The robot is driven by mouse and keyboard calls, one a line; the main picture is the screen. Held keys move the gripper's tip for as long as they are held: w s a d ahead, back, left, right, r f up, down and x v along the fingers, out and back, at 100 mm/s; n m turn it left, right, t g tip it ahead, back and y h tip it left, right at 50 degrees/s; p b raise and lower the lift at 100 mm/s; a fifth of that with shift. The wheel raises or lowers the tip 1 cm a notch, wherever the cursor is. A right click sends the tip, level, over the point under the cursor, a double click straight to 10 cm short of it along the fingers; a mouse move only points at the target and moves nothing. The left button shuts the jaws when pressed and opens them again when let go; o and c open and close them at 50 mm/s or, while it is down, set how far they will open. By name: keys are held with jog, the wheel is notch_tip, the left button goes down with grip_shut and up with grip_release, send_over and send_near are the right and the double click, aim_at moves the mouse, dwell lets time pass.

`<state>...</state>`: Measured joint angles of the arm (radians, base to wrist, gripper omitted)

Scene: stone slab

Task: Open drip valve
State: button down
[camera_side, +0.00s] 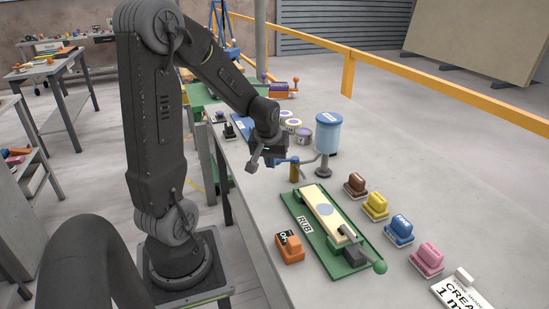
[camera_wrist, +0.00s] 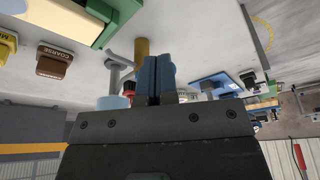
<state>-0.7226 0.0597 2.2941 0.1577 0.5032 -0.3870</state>
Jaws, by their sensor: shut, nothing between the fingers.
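The drip unit is a light blue tank (camera_side: 328,133) on a grey stand, with a thin grey pipe reaching left to an upright brass cylinder (camera_side: 294,172). In the wrist view the brass cylinder (camera_wrist: 142,48) shows just beyond my fingertips, and part of the tank (camera_wrist: 112,102) shows at left. My gripper (camera_side: 290,161) has blue fingers pressed together with nothing between them; they also fill the middle of the wrist view (camera_wrist: 158,65). The fingertips are at the upper part of the brass cylinder; I cannot tell whether they touch it. The valve handle is not clearly visible.
A green tray (camera_side: 290,208) holds a cream slab and a clamp in front. An orange block (camera_side: 289,246) stands left of it. Brown (camera_side: 355,184), yellow (camera_side: 375,205), blue (camera_side: 399,230) and pink (camera_side: 427,258) blocks line its right. Several tins (camera_side: 303,139) stand behind.

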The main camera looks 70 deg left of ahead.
jog(key=shift+w+a+f, duration=0.3)
jog(key=shift+w+a, duration=0.1)
jog(key=shift+a, duration=0.2)
jog(key=shift+w+a+f, duration=0.25)
jog(key=shift+w+a, duration=0.15)
jog(key=shift+a, duration=0.2)
jog(key=shift+w+a+f, duration=0.3)
jog(key=shift+w+a, duration=0.1)
jog(key=shift+a, duration=0.2)
jog(key=shift+s+a+m, duration=0.2)
jog(key=shift+a+m, duration=0.6)
jog(key=shift+m, duration=0.3)
jog(key=w+a+m+t+h, duration=0.1)
jog(key=w+a+m+h, duration=0.3)
jog(key=a+m, duration=0.4)
jog(key=m, duration=0.5)
jog(key=shift+a+m, duration=0.25)
jog(key=shift+m, duration=0.05)
jog(key=shift+w+d, duration=0.15)
jog(key=shift+w+d+f, duration=0.1)
jog(key=shift+w+d, duration=0.1)
jog(key=shift+d, duration=0.5)
